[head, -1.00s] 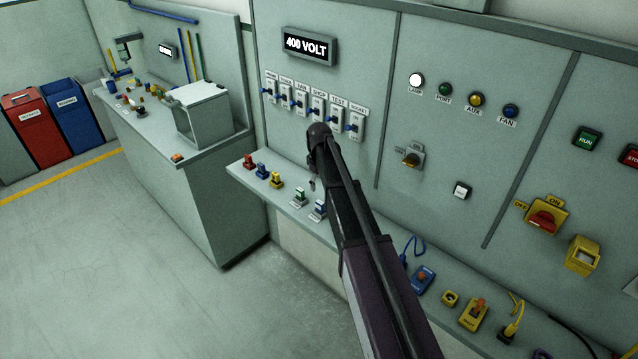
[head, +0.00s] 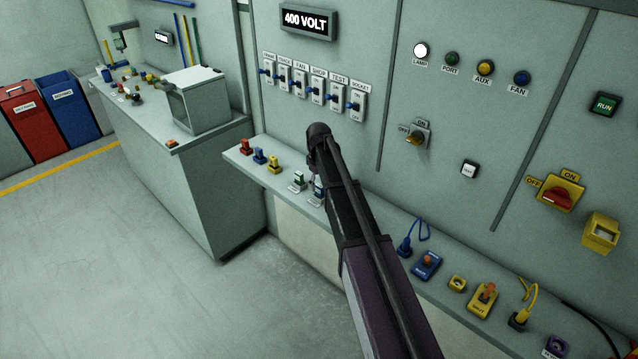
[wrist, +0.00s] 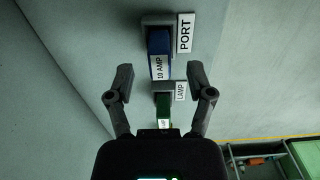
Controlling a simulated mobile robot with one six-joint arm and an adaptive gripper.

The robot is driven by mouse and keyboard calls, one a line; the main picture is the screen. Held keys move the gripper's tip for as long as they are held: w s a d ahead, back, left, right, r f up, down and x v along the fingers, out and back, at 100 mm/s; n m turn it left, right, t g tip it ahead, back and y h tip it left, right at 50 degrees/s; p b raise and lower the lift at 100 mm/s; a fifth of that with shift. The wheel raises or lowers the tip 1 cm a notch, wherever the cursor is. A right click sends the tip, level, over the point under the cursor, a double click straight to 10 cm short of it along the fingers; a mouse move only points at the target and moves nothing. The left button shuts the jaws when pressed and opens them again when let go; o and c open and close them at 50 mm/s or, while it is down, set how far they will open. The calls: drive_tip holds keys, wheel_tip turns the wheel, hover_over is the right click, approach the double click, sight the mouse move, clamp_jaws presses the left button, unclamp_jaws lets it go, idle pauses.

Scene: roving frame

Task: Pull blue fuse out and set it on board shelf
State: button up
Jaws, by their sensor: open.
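In the wrist view a blue fuse (wrist: 159,42) with a white 10 AMP label sits in a grey holder beside the PORT sign. A green fuse (wrist: 163,106) sits beside the LAMP sign, nearer my gripper. My gripper (wrist: 160,96) is open and empty. Its fingers are spread to either side of the line of fuses, with their tips short of the blue fuse. In the head view the board shelf (head: 382,213) runs along the board's foot. The blue fuse (head: 318,186) there is partly hidden by my arm, and my gripper is mostly hidden behind it.
Red (head: 246,147), blue (head: 259,155) and yellow (head: 276,164) pieces stand at the shelf's left end. A blue plug (head: 404,246) and a blue box (head: 426,264) are right of my arm. Switches (head: 314,85) line the board above. The workbench (head: 195,140) stands left.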

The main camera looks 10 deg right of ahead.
sight(319, 185)
drive_tip(key=shift+f+b, duration=1.25)
drive_tip(key=shift+f, duration=0.3)
drive_tip(key=shift+c, duration=0.2)
clamp_jaws()
drive_tip(key=shift+r, duration=0.2)
drive_tip(key=shift+r+p, duration=0.5)
drive_tip(key=shift+p, duration=0.25)
drive_tip(key=shift+r+p, duration=0.65)
drive_tip(key=shift+r, duration=0.05)
drive_tip(key=shift+r+p, duration=0.7)
